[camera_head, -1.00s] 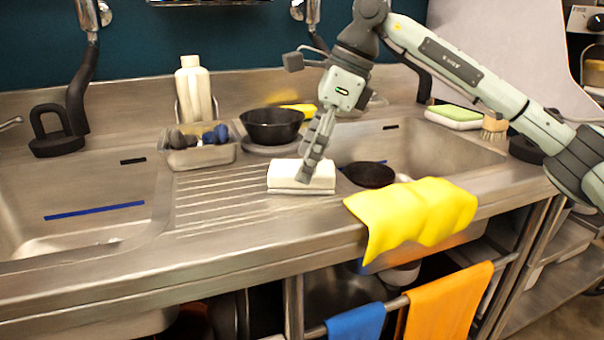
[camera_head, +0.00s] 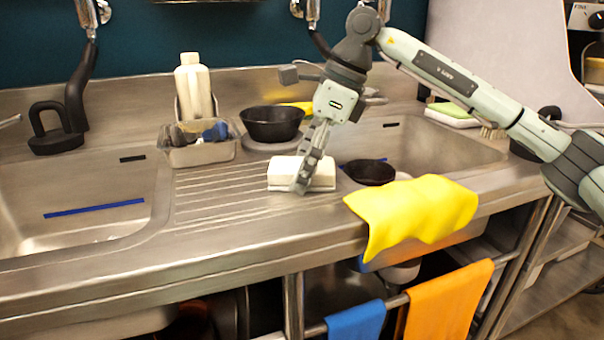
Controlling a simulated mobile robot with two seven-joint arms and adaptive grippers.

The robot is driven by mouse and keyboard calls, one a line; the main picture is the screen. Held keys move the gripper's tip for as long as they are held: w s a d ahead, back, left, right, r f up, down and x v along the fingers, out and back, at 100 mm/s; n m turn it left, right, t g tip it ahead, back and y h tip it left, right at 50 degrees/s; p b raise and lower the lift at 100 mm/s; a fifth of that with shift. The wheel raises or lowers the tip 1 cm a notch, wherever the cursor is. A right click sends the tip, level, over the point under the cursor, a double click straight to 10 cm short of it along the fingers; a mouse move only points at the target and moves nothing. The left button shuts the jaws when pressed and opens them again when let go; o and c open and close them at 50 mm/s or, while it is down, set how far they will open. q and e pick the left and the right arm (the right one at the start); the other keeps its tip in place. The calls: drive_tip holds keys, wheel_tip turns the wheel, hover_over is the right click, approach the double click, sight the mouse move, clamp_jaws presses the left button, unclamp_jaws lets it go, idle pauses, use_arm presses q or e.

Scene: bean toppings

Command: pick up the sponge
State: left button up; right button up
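A white, sponge-like block (camera_head: 284,172) lies on the ribbed drainboard between the two sinks. My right gripper (camera_head: 303,183) reaches down to it from the upper right. Its fingers cover the middle of the block, with the tips low at its front face. From this side angle I cannot tell whether the fingers touch the block or how far apart they are. A second sponge-like block, green over white (camera_head: 453,113), lies at the back right behind the right basin, partly covered by my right arm. My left gripper is not in view.
A clear tub of utensils (camera_head: 197,153), a white bottle (camera_head: 194,88) and a black bowl (camera_head: 272,124) stand behind the white block. A dark round dish (camera_head: 370,172) is close on its right. A yellow cloth (camera_head: 410,212) hangs over the front edge. The left drainboard is clear.

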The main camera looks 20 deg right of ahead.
sight(288, 165)
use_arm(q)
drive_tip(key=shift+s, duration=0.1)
use_arm(e)
drive_tip(key=c, duration=1.2)
drive_tip(key=shift+c, duration=0.2)
drive_tip(key=shift+r, duration=0.5)
drive_tip(key=r, duration=0.4)
drive_tip(key=shift+s+a, duration=0.35)
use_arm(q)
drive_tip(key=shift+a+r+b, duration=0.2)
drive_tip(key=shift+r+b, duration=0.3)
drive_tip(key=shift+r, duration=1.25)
use_arm(e)
drive_tip(key=s+a+r, duration=0.6)
drive_tip(key=s, duration=0.2)
drive_tip(key=shift+s+a+r, duration=0.2)
drive_tip(key=shift+a+r, duration=0.05)
drive_tip(key=shift+a, duration=0.1)
